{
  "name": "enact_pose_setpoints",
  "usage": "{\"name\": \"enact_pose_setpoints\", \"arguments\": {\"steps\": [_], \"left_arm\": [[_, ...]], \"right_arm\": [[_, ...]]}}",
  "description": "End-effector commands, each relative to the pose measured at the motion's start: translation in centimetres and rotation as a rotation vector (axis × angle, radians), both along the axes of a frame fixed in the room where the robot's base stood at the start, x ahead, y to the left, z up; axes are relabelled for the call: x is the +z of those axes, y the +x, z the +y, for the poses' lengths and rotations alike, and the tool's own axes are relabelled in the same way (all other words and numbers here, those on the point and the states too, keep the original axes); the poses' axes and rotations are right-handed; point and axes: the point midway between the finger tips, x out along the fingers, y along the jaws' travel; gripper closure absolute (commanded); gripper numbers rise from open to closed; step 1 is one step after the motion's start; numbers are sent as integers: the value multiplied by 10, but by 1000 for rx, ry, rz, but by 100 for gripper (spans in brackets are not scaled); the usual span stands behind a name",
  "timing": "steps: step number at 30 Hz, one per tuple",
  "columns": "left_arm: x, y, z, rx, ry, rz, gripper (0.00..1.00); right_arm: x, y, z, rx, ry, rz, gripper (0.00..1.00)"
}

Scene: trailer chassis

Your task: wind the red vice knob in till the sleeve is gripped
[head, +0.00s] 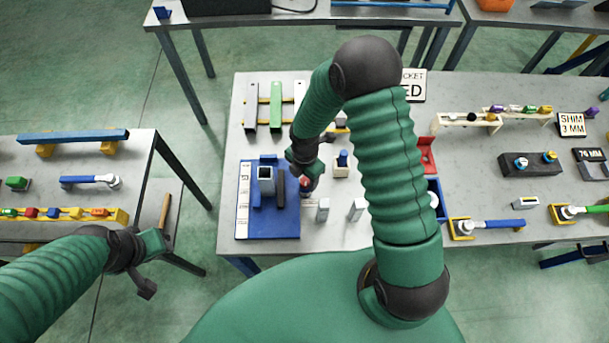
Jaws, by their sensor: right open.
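The vice stands on a blue base board (270,222) near the left end of the middle table. A grey, square, hollow sleeve (266,186) stands upright in it, with a dark jaw (281,187) close on its right. I cannot tell if that jaw touches the sleeve. The red vice knob (306,185) is right of the jaw, partly covered by my right gripper (305,172). That gripper is open and points down at the knob; its fingertips are hard to make out.
Grey, green and white channel pieces (276,108) lie behind the vice. Small grey blocks (323,210) stand right of it. A red holder (426,155) and a blue-handled tool (490,226) are farther right. My right forearm hides the table's middle.

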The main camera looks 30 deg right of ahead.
Motion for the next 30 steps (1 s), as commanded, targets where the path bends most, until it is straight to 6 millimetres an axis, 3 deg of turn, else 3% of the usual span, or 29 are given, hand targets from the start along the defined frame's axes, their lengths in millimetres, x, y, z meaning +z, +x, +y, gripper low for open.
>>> {"name": "enact_pose_setpoints", "arguments": {"steps": [8,20,30], "left_arm": [[0,0,0,0,0,0,64],[0,0,0,0,0,0,64],[0,0,0,0,0,0,64]], "right_arm": [[-4,2,-1,0,0,1,46],[-3,2,-1,0,0,-2,98],[-1,3,-1,-21,-1,-4,100]]}}
